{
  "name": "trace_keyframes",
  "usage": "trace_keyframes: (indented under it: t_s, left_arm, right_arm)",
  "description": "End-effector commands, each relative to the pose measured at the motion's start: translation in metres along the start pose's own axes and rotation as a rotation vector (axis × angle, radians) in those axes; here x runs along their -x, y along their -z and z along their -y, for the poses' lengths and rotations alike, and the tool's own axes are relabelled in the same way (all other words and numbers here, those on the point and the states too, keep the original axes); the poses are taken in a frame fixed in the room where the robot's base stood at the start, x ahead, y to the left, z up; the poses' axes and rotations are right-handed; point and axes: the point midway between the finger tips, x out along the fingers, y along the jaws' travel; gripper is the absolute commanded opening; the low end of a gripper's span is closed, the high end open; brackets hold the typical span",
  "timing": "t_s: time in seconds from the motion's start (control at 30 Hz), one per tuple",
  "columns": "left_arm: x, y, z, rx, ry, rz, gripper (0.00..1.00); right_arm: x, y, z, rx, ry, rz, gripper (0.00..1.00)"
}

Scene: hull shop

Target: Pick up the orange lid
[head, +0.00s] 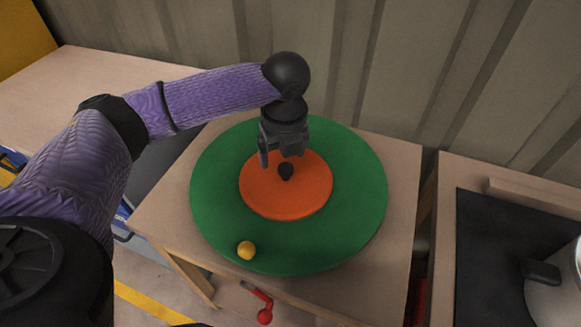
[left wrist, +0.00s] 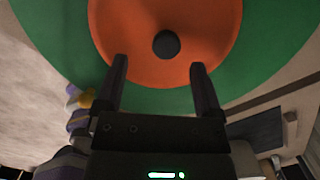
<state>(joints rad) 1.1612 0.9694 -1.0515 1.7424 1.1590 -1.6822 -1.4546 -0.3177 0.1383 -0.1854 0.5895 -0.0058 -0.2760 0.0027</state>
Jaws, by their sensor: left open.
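The orange lid (head: 300,201) is a flat round disc with a small black knob (head: 286,172) near its middle. It lies on a large round green mat or board (head: 350,232) on a wooden table. My left gripper (head: 280,158) is above the far part of the lid, pointing down, open and empty. In the left wrist view, the orange lid (left wrist: 205,40) fills the upper middle. Its black knob (left wrist: 166,44) shows beyond the two spread fingertips (left wrist: 160,62), roughly midway between them. My right gripper is not in view.
A yellow ball (head: 246,250) sits on the near left of the green disc. A corrugated wall (head: 400,70) stands close behind the table. At the right, another table carries a black surface (head: 490,250) and a metal pot (head: 555,290). A wooden table (head: 70,85) is at the left.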

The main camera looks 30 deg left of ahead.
Motion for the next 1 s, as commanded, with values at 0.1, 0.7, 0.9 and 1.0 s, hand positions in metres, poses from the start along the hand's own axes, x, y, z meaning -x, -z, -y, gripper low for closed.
trace_keyframes:
  t_s: [0.1,0.7,0.9,1.0]
  left_arm:
    - [-0.025,0.002,0.004,0.000,-0.003,-0.002,0.87]
    - [-0.053,0.002,0.007,0.000,0.001,0.001,0.40]
    - [-0.054,0.002,0.007,0.000,0.001,0.001,0.00]
    - [-0.053,0.002,0.007,0.000,0.001,0.001,0.00]
  right_arm:
    - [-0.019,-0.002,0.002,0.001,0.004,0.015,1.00]
    - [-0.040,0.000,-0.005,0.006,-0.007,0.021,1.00]
    - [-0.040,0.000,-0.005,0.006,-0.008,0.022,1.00]
    - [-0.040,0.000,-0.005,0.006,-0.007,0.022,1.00]
